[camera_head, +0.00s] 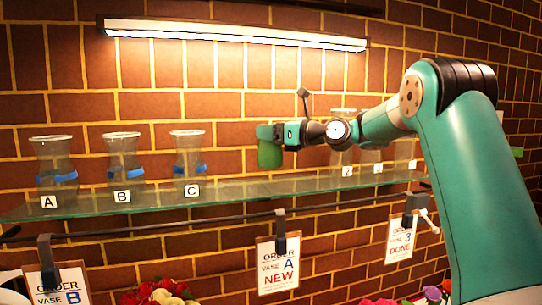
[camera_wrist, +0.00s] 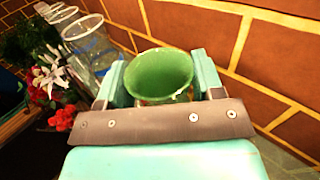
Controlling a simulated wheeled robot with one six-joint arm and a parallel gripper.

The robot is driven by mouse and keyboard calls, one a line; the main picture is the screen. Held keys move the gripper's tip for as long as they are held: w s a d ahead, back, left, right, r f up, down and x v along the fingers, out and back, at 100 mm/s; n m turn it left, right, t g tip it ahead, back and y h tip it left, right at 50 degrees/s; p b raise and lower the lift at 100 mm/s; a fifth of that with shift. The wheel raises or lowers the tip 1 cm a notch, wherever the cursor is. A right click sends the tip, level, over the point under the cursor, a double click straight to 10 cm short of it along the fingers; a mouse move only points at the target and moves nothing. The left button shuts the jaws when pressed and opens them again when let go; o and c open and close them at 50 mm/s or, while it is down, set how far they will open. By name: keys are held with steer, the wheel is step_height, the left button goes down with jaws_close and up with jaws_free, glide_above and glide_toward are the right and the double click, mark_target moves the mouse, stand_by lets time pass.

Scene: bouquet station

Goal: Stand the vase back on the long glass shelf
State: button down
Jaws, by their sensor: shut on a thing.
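My gripper (camera_head: 276,135) is shut on a green vase (camera_head: 270,153) and holds it over the middle of the long glass shelf (camera_head: 240,191). In the wrist view the vase's round open mouth (camera_wrist: 160,72) shows between the two fingers, and it looks empty. In the head view the vase looks about upright. Its base seems to be above the shelf, but I cannot tell the exact gap. Part of the vase is hidden behind my gripper.
Clear vases A (camera_head: 55,160), B (camera_head: 122,155) and C (camera_head: 188,150) stand left on the shelf. Several clear vases (camera_head: 371,160) stand right, partly behind my arm. The middle stretch is free. Order cards (camera_head: 278,265) hang from a rail below. Red flowers (camera_head: 160,293) are underneath.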

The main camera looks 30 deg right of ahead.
mark_target(280, 153)
steer(key=shift+f+p, duration=0.5)
steer(key=shift+f, duration=2.25)
steer(key=shift+f, duration=0.1)
steer(key=shift+c, duration=1.2)
jaws_free()
steer(key=shift+f, duration=0.1)
steer(key=b+v, duration=0.6)
steer(key=v, duration=0.6)
steer(key=shift+a, duration=0.1)
